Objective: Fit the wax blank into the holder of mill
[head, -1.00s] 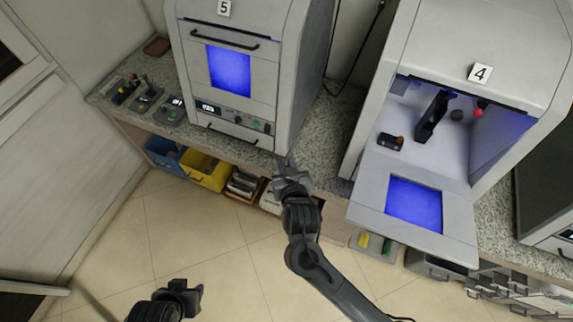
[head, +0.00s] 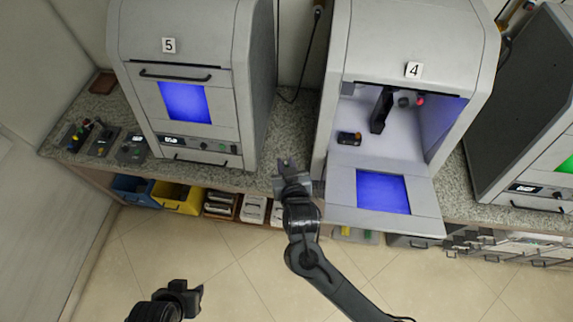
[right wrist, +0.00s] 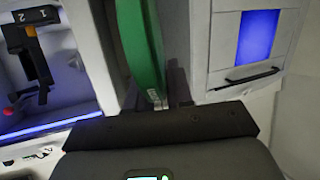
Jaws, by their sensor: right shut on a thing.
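Mill 4 (head: 398,42) stands open in the head view, its front door (head: 335,205) folded down. Its black holder (head: 379,112) stands upright inside the lit chamber, and shows at the left of the right wrist view (right wrist: 36,50). My right gripper (head: 287,166) is outside the mill, left of the lowered door. In the right wrist view it is shut on a green wax blank (right wrist: 135,45), seen nearly edge-on. The blank is not discernible in the head view. My left gripper (head: 190,292) is low in the head view, away from the mills; its jaw opening is unclear.
Closed mill 5 (head: 170,85) stands left of mill 4, with bare counter (head: 285,125) between them. Another mill (head: 530,110) stands at right. A small dark block (head: 349,138) lies inside mill 4. Blue (head: 133,188) and yellow bins (head: 178,197) sit under the counter.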

